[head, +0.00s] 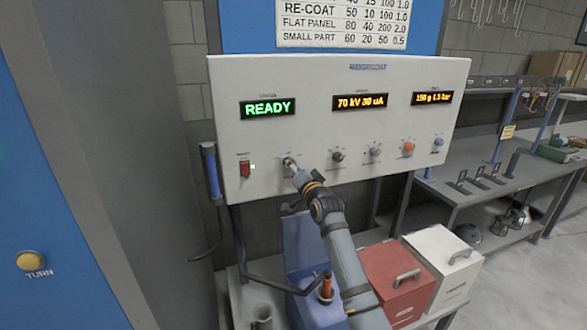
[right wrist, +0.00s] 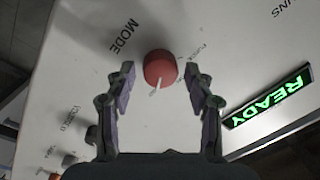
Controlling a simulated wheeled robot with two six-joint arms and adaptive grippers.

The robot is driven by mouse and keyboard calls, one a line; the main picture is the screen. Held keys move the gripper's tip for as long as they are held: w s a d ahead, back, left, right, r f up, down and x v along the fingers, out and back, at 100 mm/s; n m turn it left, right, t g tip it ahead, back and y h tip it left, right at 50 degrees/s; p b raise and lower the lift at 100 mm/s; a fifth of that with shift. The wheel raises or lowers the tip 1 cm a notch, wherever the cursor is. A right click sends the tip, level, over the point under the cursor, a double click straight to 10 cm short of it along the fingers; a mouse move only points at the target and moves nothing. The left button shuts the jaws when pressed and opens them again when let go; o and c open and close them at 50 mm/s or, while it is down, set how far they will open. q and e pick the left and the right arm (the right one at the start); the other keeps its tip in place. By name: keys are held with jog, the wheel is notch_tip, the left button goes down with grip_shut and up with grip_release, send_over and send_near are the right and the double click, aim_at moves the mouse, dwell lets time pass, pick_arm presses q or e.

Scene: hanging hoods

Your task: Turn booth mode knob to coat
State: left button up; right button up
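The red mode knob (right wrist: 160,66) sits on the white booth control panel, beside the printed word MODE in the right wrist view. Its white pointer mark aims down and slightly left in that view. The small position labels around it are too small to read surely. My right gripper (right wrist: 158,76) is open, with one finger on each side of the knob and visible gaps to it. In the head view my right gripper (head: 290,168) is at the lower left of the control panel (head: 320,75) and mostly covers the knob. My left gripper is not in view.
The panel shows a green READY display (head: 267,109) and two amber displays. A red switch (head: 244,168) is left of my gripper; a black knob (head: 338,157), grey knob (head: 375,151) and orange knob (head: 408,147) are to its right. Red (head: 395,275) and white (head: 442,262) boxes stand below.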

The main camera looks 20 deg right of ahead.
jog(key=shift+s, duration=0.15)
jog(key=s, duration=1.1)
jog(key=shift+s+d+f, duration=0.35)
jog(key=shift+d+f, duration=0.05)
